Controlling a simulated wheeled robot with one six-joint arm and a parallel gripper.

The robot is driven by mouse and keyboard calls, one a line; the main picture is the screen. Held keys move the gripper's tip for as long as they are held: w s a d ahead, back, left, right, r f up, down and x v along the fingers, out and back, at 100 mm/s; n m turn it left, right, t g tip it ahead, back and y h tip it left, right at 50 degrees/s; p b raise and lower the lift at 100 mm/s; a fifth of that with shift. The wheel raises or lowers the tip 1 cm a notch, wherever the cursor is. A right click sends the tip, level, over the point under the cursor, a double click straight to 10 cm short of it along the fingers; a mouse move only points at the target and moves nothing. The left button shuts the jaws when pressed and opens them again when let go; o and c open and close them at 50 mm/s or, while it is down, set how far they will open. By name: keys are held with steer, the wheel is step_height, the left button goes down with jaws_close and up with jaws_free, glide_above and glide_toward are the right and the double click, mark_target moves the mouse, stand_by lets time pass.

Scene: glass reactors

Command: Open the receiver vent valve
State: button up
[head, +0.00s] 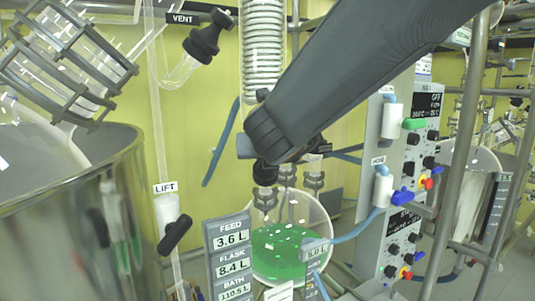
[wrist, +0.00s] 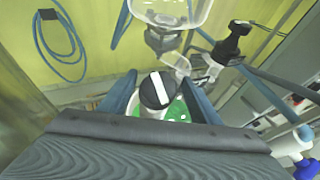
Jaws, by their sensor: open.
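In the wrist view, a round black valve knob (wrist: 157,90) with a white bar across its face sits between the two fingers of my gripper (wrist: 159,82). The fingers are open, one on each side of the knob; I cannot tell whether either touches it. No label shows on this knob, so I cannot confirm it is the receiver vent. In the head view my arm's dark end hides most of this spot.
A black valve (head: 203,40) labelled VENT is at the upper left, and a LIFT valve (head: 175,235) is lower left. A steel vessel (head: 70,210) fills the left. A control panel (head: 410,150) stands on the right. Another black valve (wrist: 232,40) shows in the wrist view.

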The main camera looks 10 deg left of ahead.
steer(key=shift+a, duration=0.1)
steer(key=shift+c, duration=0.4)
steer(key=c, duration=1)
steer(key=shift+n+b, duration=0.3)
steer(key=shift+b, duration=0.15)
